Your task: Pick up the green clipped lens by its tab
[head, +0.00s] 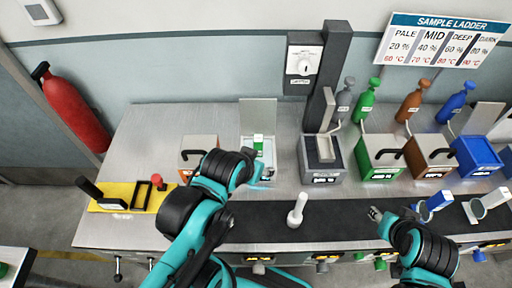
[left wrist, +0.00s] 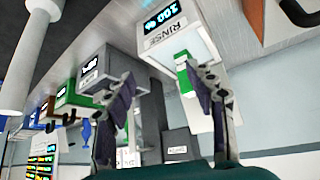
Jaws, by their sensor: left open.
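The green clipped lens (head: 258,139) shows as a small green and white piece at the rinse station (head: 268,158), in front of its upright grey plate. In the left wrist view, the green piece (left wrist: 183,66) is beside the box marked RINSE (left wrist: 178,38). My left gripper (head: 262,182) is just in front of the station in the head view. In the left wrist view its fingers (left wrist: 160,82) are spread and empty, with the right-hand fingertip close to the green piece; contact is unclear. My right gripper (head: 376,214) is over the dark strip at the right, its fingers too small to judge.
A white peg (head: 298,210) stands on the dark strip (head: 335,222) between my arms. A grey station with a tall column (head: 322,160) stands right of the rinse station. Green (head: 380,155), brown and blue boxes stand farther right. A yellow mat (head: 125,195) lies at left.

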